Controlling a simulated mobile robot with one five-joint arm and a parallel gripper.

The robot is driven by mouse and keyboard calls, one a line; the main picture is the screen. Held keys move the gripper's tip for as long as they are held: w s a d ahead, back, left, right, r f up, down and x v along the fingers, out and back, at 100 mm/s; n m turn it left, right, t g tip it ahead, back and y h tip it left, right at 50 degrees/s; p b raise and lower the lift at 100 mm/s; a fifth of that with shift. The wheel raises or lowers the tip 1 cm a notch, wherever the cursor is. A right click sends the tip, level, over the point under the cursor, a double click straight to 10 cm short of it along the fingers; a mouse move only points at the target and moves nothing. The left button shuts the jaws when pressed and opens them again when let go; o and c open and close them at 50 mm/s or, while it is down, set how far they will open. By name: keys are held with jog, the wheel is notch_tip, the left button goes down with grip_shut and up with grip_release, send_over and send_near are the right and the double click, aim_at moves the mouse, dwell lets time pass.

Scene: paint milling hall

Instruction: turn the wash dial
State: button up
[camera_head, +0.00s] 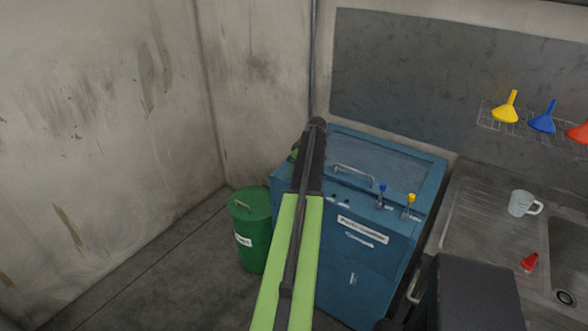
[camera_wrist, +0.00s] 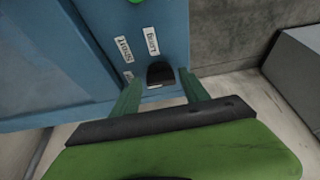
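The wash dial (camera_wrist: 160,73) is a small dark knob on the blue panel of the washing machine (camera_wrist: 90,50). It sits among white labels; one beside it seems to read "Short". My gripper (camera_wrist: 161,77) is open, with its two green fingers on either side of the dial. A gap shows between the dial and each finger, so neither appears to touch it. How deep the fingertips reach around it I cannot tell. In the head view the blue machine (camera_head: 360,265) stands against the wall; my arm crosses in front of it and hides the dial and the fingertips.
A green bin (camera_head: 252,245) stands left of the machine. Floor at left is clear.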

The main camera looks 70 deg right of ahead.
jog(key=shift+o, duration=0.5)
jog(key=shift+w, duration=0.15)
jog(key=shift+r, duration=0.2)
jog(key=p+v, duration=1.6)
jog(key=v, duration=0.1)
jog(key=shift+s, duration=0.2)
jog(key=shift+f, duration=0.1)
jog(key=shift+a, duration=0.1)
